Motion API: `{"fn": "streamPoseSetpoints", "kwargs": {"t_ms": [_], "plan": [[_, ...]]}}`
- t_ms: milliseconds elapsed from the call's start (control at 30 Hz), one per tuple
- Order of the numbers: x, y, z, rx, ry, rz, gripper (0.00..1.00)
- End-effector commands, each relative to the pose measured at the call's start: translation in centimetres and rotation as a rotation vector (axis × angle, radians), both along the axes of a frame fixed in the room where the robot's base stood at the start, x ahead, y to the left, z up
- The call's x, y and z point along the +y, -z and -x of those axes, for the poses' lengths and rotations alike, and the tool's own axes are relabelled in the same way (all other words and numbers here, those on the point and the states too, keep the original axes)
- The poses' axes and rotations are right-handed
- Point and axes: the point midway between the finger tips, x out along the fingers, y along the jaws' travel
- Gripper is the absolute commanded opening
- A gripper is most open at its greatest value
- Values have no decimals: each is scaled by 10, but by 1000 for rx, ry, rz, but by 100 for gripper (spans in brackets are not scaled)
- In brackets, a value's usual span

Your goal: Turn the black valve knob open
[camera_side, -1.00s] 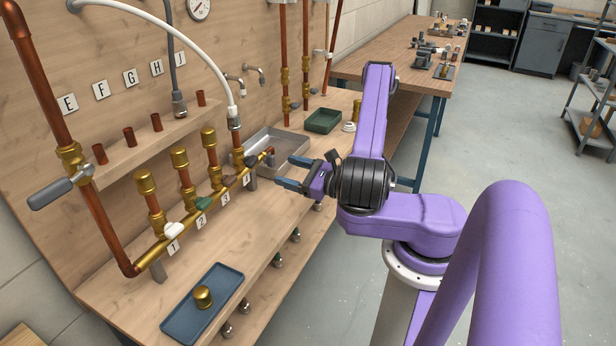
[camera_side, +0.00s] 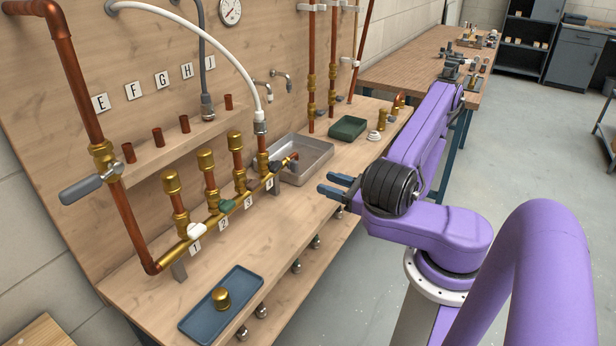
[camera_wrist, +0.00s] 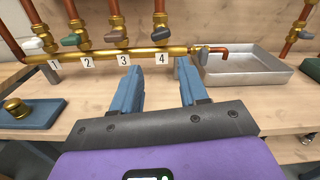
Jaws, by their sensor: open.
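The brass manifold (camera_side: 213,222) carries numbered taps 1 to 4, each with its own knob. The black knob (camera_wrist: 161,34) is at tap 4, the rightmost; in the side view it shows small and dark (camera_side: 275,167). My gripper (camera_side: 327,183) is open and empty, to the right of the manifold and apart from it. In the wrist view its two blue fingers (camera_wrist: 157,72) point toward the tap 4 end, with the black knob beyond them. Nothing is between the fingers.
A white knob (camera_wrist: 33,44), green knob (camera_wrist: 72,39) and dark brownish knob (camera_wrist: 117,35) sit at taps 1, 2 and 3. A metal tray (camera_side: 310,160) stands behind the manifold's right end. A blue tray (camera_side: 200,322) with a brass cap (camera_side: 220,298) lies in front. The bench between is clear.

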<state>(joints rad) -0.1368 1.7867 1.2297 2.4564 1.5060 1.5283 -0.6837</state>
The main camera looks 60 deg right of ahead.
Motion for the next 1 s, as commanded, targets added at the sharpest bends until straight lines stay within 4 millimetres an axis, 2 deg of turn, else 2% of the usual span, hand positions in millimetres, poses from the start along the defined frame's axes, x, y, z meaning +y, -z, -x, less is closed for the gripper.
{"fn": "streamPoseSetpoints", "kwargs": {"t_ms": [400,600,833,1000], "plan": [[-1,6,9,1,5,-952,44],[-1,7,13,-2,4,-1306,44],[-1,6,12,-1,-1,-1445,44],[0,7,-1,6,-5,-1446,44]]}}
